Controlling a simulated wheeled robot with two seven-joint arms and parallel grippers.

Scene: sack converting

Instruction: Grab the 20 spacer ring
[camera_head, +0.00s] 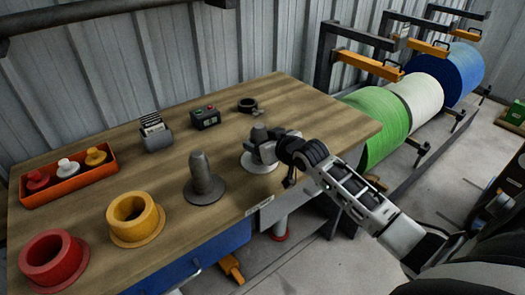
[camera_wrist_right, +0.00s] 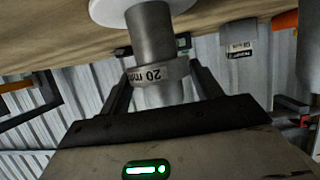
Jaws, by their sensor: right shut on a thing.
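In the right wrist view, which is upside down, a grey ring (camera_wrist_right: 155,73) with a "20 mm" label sits around a grey post (camera_wrist_right: 152,35). The post stands on a white round base (camera_wrist_right: 110,10). My right gripper (camera_wrist_right: 155,78) is shut on the ring, one finger on each side. In the head view my right gripper (camera_head: 268,150) is at this post (camera_head: 259,132) near the table's front edge, above its white base (camera_head: 262,165). The gripper hides most of the ring there. My left gripper is not in view.
On the wooden table (camera_head: 300,105) stand a second grey post (camera_head: 203,180), a yellow flanged ring (camera_head: 153,235), a red flanged ring (camera_head: 75,265), an orange tray (camera_head: 75,188), a card holder (camera_head: 156,138), a control box (camera_head: 206,118) and a black clamp ring (camera_head: 248,105). Green, white and blue rolls lie beyond.

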